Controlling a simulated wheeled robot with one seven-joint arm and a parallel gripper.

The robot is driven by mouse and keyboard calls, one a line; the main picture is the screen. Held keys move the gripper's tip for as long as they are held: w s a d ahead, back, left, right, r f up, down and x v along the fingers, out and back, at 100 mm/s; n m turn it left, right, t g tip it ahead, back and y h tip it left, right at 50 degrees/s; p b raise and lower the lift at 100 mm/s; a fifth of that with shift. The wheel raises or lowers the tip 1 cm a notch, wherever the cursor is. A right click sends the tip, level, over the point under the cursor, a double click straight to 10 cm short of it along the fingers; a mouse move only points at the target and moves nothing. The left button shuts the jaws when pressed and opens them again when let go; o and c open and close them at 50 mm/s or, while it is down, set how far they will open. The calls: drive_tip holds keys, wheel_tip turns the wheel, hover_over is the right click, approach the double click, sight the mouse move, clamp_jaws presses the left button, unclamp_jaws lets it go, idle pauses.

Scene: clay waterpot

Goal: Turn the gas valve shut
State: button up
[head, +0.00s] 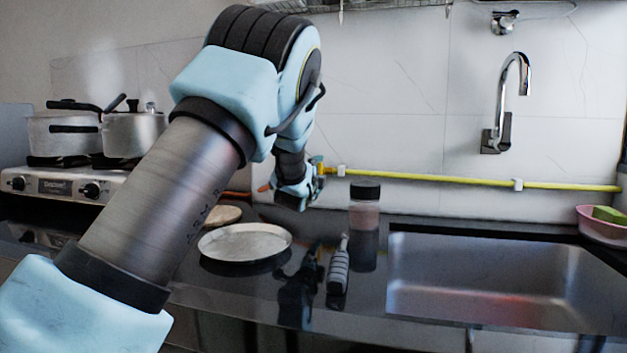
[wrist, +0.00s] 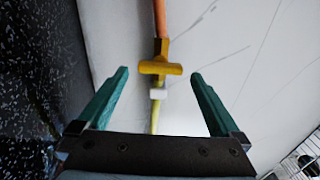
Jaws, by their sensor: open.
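The gas valve has a yellow handle (wrist: 160,68) and sits on the wall, between an orange hose (wrist: 160,18) and a yellow pipe (wrist: 154,118). In the wrist view the handle bar lies across the line of the pipe. My gripper (wrist: 160,74) is open, with one teal finger on each side of the handle and a visible gap to both. I cannot tell how deep the handle is between the fingers. In the head view my gripper (head: 292,190) is by the wall at the left end of the yellow pipe (head: 430,178), and mostly hides the valve.
A stove (head: 60,186) with pots stands left. A sink (head: 480,275) lies right. A white clip (wrist: 158,94) holds the pipe near the valve.

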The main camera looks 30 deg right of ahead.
drive_tip(key=v, duration=0.8)
drive_tip(key=shift+s+a, duration=0.25)
drive_tip(key=shift+a, duration=0.1)
